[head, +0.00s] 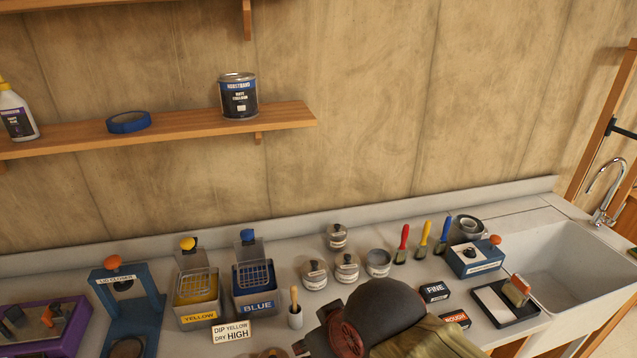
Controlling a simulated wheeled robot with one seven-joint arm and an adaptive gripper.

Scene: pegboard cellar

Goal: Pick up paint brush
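Three brushes with red (403,240), yellow (424,236) and blue (444,233) handles stand or lean side by side on the worktop, right of centre. Their bristle ends point down. A separate wooden-handled tool (294,297) stands in a small white cup, and I cannot tell if it is a brush. A wide brush-like piece (516,291) rests on a black tray at the right. Dark, red and olive parts of my arm fill the bottom centre. My gripper's fingers do not show.
Yellow (198,313) and blue (257,302) paint bins, a blue stand (145,307), several lidded jars (347,268) and a blue box (476,258) crowd the worktop. A sink (575,265) with a tap lies right. A wall shelf (190,130) hangs above.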

